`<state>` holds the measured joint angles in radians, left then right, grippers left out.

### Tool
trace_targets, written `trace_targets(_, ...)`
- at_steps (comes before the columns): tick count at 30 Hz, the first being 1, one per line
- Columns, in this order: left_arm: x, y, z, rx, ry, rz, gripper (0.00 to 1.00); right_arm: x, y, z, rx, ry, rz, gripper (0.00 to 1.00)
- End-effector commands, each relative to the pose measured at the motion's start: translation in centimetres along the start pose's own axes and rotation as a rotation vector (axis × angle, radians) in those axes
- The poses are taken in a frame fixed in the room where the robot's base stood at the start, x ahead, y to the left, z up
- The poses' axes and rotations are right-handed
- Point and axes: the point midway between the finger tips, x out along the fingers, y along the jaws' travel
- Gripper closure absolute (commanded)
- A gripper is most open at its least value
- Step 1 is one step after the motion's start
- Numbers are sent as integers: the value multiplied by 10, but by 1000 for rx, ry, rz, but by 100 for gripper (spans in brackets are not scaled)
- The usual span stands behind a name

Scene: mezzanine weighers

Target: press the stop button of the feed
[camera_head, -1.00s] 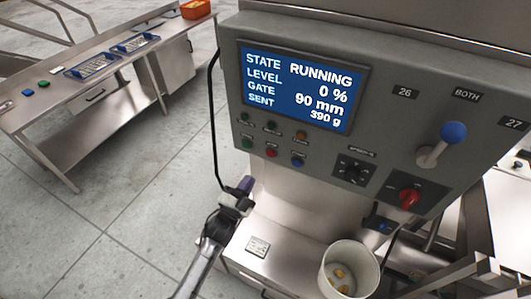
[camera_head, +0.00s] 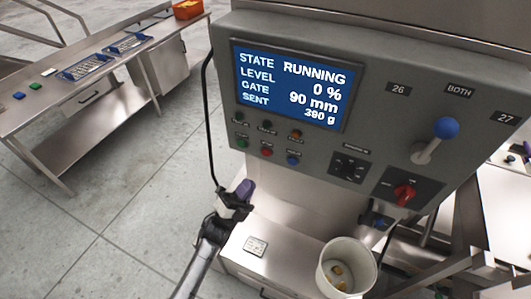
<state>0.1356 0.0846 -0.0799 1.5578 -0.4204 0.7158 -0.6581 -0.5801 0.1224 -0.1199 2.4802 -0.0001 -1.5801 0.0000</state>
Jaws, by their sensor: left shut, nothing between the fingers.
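The grey control panel (camera_head: 375,60) fills the upper right, and its screen (camera_head: 292,85) reads RUNNING, level 0 %, gate 90 mm, sent 390 g. Below the screen is a row of buttons: green (camera_head: 242,143), red (camera_head: 267,152) and blue (camera_head: 293,160). Their labels are too small to read. Several small lamps sit above them. My left gripper (camera_head: 243,190) is shut and empty, below the green button and apart from the panel. My right gripper is not in view.
A blue-knobbed lever (camera_head: 445,128), a black dial (camera_head: 348,168) and a red rotary switch (camera_head: 404,193) are on the panel's right. A white bucket (camera_head: 326,262) with a few yellowish pieces stands below. A steel table (camera_head: 65,140) with blue-edged trays is at left.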

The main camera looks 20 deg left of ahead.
Motion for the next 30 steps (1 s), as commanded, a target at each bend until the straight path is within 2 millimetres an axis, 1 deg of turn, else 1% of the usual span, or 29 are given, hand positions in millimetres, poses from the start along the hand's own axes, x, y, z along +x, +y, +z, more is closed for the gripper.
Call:
trace_targets(5, 4, 5, 4, -1, 0, 0, 100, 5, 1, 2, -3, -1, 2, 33)
trace_targets(19, 42, 34, 33, 1, -1, -1, 100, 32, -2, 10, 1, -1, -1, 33)
trace_targets(21, 46, 38, 36, 1, 0, -2, 100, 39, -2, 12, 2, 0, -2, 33)
trace_targets(30, 59, 44, 44, -1, 0, 0, 100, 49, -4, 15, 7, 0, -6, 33)
